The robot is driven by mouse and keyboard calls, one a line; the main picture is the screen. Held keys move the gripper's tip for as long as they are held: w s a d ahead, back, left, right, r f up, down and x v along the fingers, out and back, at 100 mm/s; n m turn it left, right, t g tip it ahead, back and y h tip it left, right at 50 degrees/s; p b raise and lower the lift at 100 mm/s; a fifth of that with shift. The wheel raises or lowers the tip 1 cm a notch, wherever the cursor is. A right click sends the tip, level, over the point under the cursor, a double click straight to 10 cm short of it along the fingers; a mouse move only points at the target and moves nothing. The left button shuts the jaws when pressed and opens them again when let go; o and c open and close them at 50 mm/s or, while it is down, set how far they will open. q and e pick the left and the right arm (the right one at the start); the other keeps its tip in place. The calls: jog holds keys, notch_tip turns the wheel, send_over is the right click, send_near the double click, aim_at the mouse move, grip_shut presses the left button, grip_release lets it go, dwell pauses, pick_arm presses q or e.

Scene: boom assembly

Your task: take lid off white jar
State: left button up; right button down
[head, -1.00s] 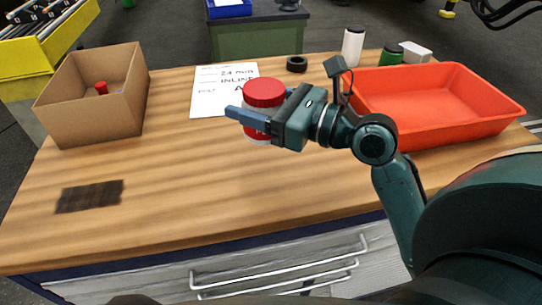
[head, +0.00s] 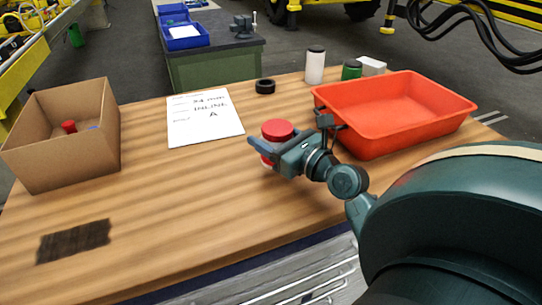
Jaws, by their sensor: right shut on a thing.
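The lid sits on the jar. My right gripper (head: 271,145) is shut around the jar's body below the lid, reaching in from the right. The fingers hide much of the body. I cannot tell whether the jar's base touches the table. Another white jar (head: 315,67), with a black lid, stands at the back of the table. My left gripper is not in view.
A red-orange tray (head: 385,135) is right of the held jar. A cardboard box (head: 60,160) with a small red item is at left. A paper sheet (head: 205,130), black ring (head: 265,86), green jar (head: 351,71) and dark mat (head: 74,241) lie around. The front-centre is clear.

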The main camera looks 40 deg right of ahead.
jog(key=shift+f, duration=0.5)
notch_tip(320, 180, down, 3)
jog(key=shift+a+r+b, duration=0.1)
jog(key=shift+r+b, duration=0.1)
jog(key=shift+b, duration=0.45)
jog(key=shift+f, duration=0.3)
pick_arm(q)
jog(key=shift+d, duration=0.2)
pick_arm(e)
jog(key=shift+f, duration=0.2)
jog(key=c, duration=0.5)
grip_release()
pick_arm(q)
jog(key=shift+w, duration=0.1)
pick_arm(e)
jog(key=shift+o, duration=0.9)
